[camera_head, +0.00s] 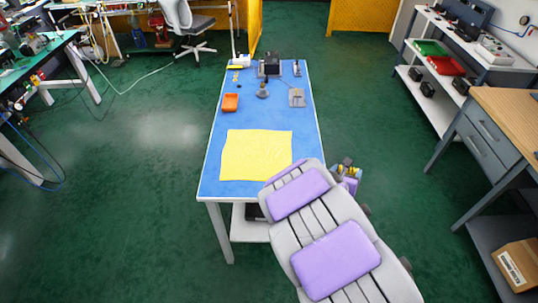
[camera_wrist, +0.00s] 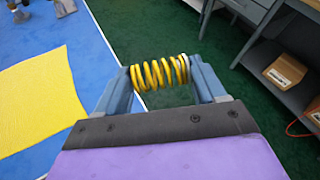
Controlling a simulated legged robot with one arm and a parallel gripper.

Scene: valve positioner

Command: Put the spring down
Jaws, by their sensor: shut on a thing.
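The yellow coil spring (camera_wrist: 158,73) lies sideways between the two fingertips of my gripper (camera_wrist: 160,76) in the wrist view. The fingers are shut on its two ends. Behind the spring in that view is green floor, with the table's right edge just left of it. In the head view my gripper (camera_head: 347,172) is at the right edge of the blue table (camera_head: 222,188), near its front right corner. The spring is small and hard to make out there. A yellow cloth (camera_head: 256,155) lies flat on the table's front half and also shows in the wrist view (camera_wrist: 35,95).
An orange bin (camera_head: 230,102), a grey plate-like part (camera_head: 297,97), a dark round-based part (camera_head: 262,91) and a black box-like device (camera_head: 270,65) stand toward the table's far end. A workbench with drawers (camera_head: 485,135) stands to the right. Blue surface around the cloth is clear.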

